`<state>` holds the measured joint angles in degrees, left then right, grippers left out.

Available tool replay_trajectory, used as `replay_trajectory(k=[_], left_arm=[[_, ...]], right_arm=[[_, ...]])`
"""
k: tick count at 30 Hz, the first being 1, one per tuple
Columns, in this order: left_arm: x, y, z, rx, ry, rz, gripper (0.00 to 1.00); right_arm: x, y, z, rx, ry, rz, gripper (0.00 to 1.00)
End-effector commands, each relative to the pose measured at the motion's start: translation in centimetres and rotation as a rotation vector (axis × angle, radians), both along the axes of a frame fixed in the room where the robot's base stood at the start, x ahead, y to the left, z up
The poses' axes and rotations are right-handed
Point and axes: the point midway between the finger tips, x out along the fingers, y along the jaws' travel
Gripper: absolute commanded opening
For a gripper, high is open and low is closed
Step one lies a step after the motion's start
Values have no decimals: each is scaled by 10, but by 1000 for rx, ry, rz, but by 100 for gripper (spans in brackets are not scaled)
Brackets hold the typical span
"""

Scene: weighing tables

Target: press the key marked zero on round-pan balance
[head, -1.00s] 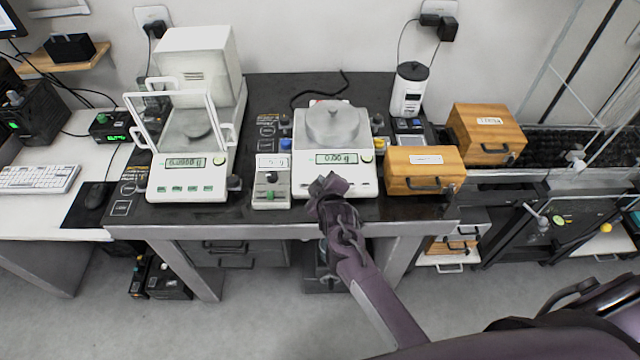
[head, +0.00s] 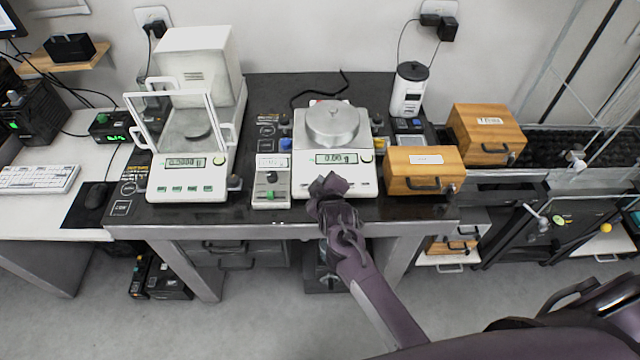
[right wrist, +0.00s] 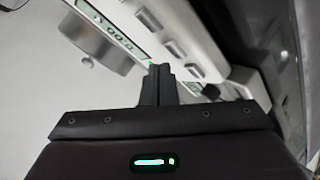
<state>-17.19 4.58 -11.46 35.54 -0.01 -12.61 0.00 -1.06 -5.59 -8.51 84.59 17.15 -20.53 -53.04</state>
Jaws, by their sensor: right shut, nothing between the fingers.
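The round-pan balance (head: 355,180) is white and stands at the middle of the dark table, with a round metal pan (head: 333,128) on top. Its lit display (head: 337,158) seems to read 0.00 g. My right gripper (head: 328,183) is shut and empty at the front edge of this balance and hides part of its front panel. In the right wrist view the shut fingertips (right wrist: 160,72) are close to a row of grey keys (right wrist: 174,48) on a white panel. The key markings are not readable, and I cannot tell contact. My left gripper is not in view.
A balance with a glass draft shield (head: 190,185) stands at the left. A small keyed box (head: 271,190) sits between the two balances. Wooden boxes (head: 425,180) stand close at the right. The table's front edge (head: 270,228) runs below my right gripper.

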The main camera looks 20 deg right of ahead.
Motion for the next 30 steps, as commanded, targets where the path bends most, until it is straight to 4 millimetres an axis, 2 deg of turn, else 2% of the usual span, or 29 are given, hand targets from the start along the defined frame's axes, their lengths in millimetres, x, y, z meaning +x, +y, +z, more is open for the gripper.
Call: replay_trajectory(k=[10, 30], left_arm=[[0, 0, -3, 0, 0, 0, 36], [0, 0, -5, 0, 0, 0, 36]], right_arm=[[2, -1, -8, 0, 0, 0, 0], [3, -1, -11, 0, 0, 0, 0]])
